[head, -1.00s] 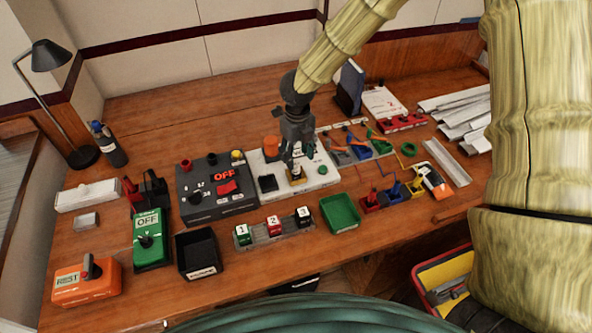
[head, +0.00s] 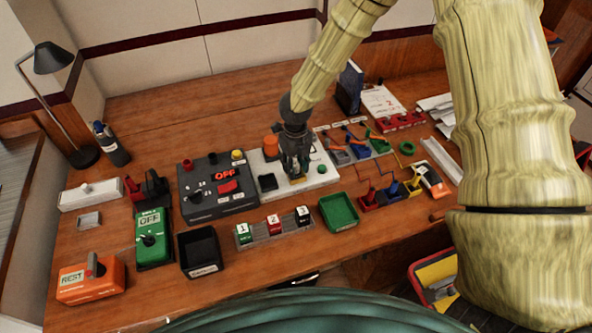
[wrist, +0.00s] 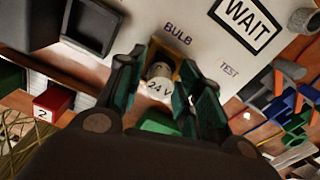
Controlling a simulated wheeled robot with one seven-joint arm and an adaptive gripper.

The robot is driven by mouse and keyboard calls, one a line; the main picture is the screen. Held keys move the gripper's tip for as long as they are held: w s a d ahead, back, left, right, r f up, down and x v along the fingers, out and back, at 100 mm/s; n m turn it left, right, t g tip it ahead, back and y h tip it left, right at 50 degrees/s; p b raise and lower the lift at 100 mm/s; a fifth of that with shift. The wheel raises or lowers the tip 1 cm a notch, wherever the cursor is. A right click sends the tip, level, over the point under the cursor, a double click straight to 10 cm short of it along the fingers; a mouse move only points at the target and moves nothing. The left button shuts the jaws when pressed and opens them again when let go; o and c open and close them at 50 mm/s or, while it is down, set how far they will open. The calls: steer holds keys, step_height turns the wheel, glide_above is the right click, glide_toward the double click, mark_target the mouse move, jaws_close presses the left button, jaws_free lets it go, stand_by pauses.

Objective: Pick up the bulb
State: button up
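The bulb (wrist: 159,72) shows in the wrist view as a small pale round-topped piece with a "24 V" tag in front of it. It stands in a yellow holder (wrist: 163,50) beside the word BULB on a white panel (wrist: 205,50). My gripper (wrist: 160,88) has its two dark green fingers on either side of the bulb, with narrow gaps between fingers and bulb. In the head view my gripper (head: 296,174) points down at the yellow holder on the panel (head: 322,178) and hides the bulb.
A black tray (head: 199,252) and a green tray (head: 339,212) stand along the front, with numbered blocks (head: 273,226) between them. A dark OFF box (head: 215,190) adjoins the panel on the left. Coloured levers (head: 392,192) stand to the right. Bare table lies behind.

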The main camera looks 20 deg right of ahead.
jaws_close()
